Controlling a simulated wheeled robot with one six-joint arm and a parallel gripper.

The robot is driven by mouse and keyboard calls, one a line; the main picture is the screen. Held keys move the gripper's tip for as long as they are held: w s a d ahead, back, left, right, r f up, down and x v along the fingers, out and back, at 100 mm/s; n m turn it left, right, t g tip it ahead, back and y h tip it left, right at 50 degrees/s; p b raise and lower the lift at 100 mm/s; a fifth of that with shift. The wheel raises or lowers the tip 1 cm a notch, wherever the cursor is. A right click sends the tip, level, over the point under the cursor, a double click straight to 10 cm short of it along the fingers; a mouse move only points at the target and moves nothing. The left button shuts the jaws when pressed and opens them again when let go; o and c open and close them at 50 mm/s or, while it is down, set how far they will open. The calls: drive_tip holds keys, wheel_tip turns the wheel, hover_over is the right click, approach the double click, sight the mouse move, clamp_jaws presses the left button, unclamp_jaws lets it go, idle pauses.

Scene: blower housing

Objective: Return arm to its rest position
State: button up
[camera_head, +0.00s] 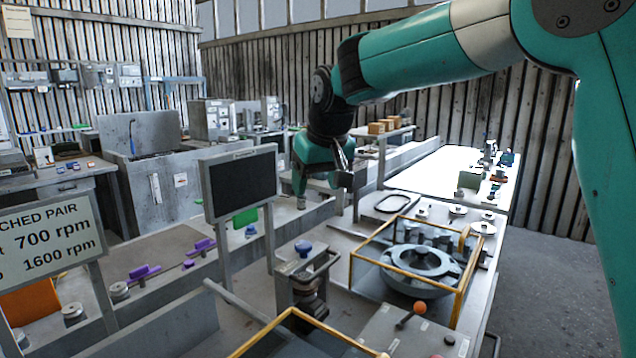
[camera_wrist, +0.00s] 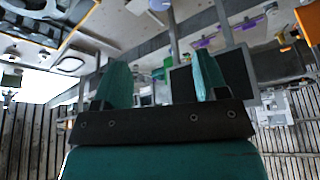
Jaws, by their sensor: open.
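My arm reaches in from the right in the head view, and my gripper (camera_head: 322,182) hangs above the benches, behind and right of a dark monitor (camera_head: 240,186). In the wrist view the two teal fingers of my gripper (camera_wrist: 154,88) stand apart with nothing between them. The wrist view looks upside down over the benches. The monitor (camera_wrist: 236,76) shows there beyond the right finger, which covers part of it.
A round grey housing (camera_head: 420,270) sits inside a yellow frame (camera_head: 458,300) on the front bench. A lever with an orange knob (camera_head: 418,308) stands in front. A sign (camera_head: 48,240) reads 700 and 1600 rpm. Open floor (camera_head: 555,270) lies at right.

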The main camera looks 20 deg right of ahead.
drive_tip(key=shift+s+r, duration=0.15)
drive_tip(key=shift+r, duration=0.1)
drive_tip(key=s+a+f+n+g+y, duration=0.1)
drive_tip(key=s+f+n, duration=0.1)
drive_tip(key=s, duration=0.8)
drive_tip(key=s+a+f+n+g+y, duration=0.1)
drive_tip(key=s+f, duration=0.3)
drive_tip(key=s, duration=0.7)
drive_tip(key=s+a+f+n+g+y, duration=0.1)
drive_tip(key=s+a+f+n+g, duration=0.1)
drive_tip(key=s, duration=0.9)
drive_tip(key=shift+s+a+f+n+g+y, duration=0.15)
drive_tip(key=shift+a+f+n+g+y, duration=0.2)
drive_tip(key=shift+a+f, duration=0.3)
drive_tip(key=shift+c, duration=0.5)
